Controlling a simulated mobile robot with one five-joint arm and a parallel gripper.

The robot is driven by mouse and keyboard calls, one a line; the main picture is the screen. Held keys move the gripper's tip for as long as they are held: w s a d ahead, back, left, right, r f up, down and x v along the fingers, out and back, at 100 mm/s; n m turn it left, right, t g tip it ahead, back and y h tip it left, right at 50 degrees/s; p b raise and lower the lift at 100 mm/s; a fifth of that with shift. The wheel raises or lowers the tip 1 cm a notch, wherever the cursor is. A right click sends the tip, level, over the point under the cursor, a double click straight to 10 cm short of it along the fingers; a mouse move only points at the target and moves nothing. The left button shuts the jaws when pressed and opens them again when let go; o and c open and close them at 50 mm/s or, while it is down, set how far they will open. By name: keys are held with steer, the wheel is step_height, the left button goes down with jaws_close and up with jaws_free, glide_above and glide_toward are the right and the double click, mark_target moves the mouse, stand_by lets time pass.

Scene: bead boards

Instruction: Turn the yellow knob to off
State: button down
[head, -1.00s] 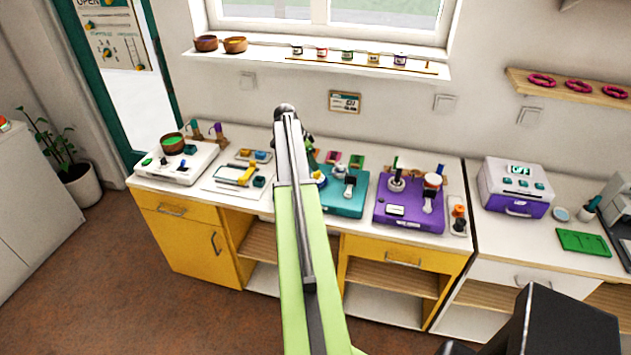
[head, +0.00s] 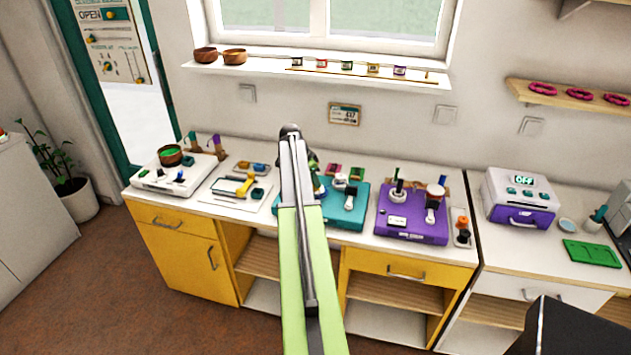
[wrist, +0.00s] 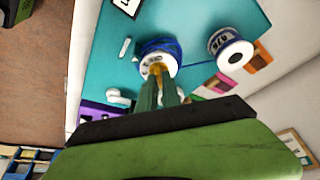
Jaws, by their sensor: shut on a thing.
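The yellow knob (wrist: 157,69) shows in the wrist view between my fingertips, on a white dial (wrist: 150,62) with marks and a blue surround. The dial is on a teal board (wrist: 195,20). My gripper (wrist: 160,88) is shut on the knob from the front; its dark green fingers hide part of the knob, and I cannot read its setting. In the head view, the teal board (head: 338,221) stands on the counter, and my arm covers the knob and most of the gripper.
A second white and blue spool (wrist: 231,53) stands beside the dial. In the head view, a purple board (head: 398,230) is to the right and a white board (head: 188,183) to the far left. A white and purple machine (head: 520,197) stands further right.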

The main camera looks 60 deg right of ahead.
steer(key=shift+w+d+r, duration=0.1)
steer(key=shift+w+d, duration=0.05)
steer(key=shift+w, duration=0.05)
steer(key=shift+s, duration=0.1)
steer(key=shift+n, duration=0.3)
steer(key=n, duration=0.1)
steer(key=n+t, duration=0.1)
steer(key=shift+s+a+n+h, duration=0.2)
steer(key=shift+n+h, duration=0.1)
steer(key=shift+h, duration=0.1)
steer(key=n+t, duration=0.2)
steer(key=n, duration=0.3)
steer(key=shift+n, duration=0.5)
steer(key=c, duration=1.5)
jaws_free()
steer(key=shift+c, duration=0.2)
